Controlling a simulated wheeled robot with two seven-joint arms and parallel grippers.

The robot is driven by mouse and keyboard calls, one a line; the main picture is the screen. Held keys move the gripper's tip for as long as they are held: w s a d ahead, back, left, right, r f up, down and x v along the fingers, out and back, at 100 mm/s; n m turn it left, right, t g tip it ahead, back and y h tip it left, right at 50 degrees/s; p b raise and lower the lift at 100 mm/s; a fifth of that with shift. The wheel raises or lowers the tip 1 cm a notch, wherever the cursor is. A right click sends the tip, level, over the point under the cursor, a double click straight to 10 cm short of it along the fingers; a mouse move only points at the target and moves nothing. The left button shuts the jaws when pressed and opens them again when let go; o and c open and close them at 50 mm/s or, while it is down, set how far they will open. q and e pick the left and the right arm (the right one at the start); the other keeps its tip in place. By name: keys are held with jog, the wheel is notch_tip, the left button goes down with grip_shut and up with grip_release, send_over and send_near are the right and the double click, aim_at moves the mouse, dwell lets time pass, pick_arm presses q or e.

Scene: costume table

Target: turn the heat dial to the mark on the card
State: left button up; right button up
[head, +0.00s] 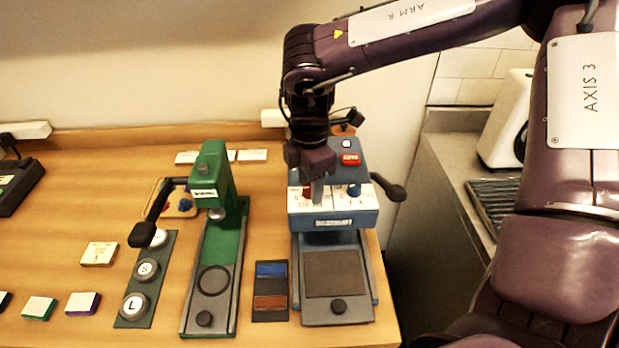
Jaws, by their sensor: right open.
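A blue machine (345,215) stands at the right of the table, with a white panel on its sloped front. A red dial (307,191) sits on the left of that panel and a blue dial (354,190) on the right; the lettering is too small to tell which is heat. My right gripper (316,190) points down over the left part of the panel, open, with its fingers at the red dial and partly hiding it. I cannot tell whether they touch it. A small cream card (99,253) with faint markings lies on the table at left. My left gripper is not in view.
A green press (223,235) with a black-handled lever stands left of the blue machine. A strip with round S and L buttons (145,280), a dark tray with blue and orange blocks (270,302) and small blocks lie around. The blue machine has a side handle (388,187).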

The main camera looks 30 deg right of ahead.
jog(key=shift+s, duration=0.15)
jog(key=shift+c, duration=0.8)
jog(key=c, duration=0.8)
jog(key=shift+f+n+b, duration=0.15)
jog(key=shift+n+b, duration=0.85)
jog(key=shift+b, duration=0.05)
jog(key=shift+c, duration=0.2)
jog(key=n+b, duration=0.1)
jog(key=n, duration=0.1)
jog(key=shift+n+b, duration=0.3)
jog(key=shift+b, duration=0.05)
jog(key=n+b, duration=0.1)
jog(key=n, duration=0.1)
jog(key=shift+n, duration=0.4)
jog(key=n, duration=0.2)
jog(key=shift+n, duration=0.3)
jog(key=n, duration=0.4)
jog(key=shift+r+n, duration=0.2)
jog(key=shift+n, duration=0.1)
jog(key=n, duration=0.5)
jog(key=shift+p, duration=0.4)
jog(key=n, duration=0.5)
jog(key=shift+n+p, duration=0.35)
jog(key=shift+n, duration=2.25)
jog(key=shift+p, duration=0.3)
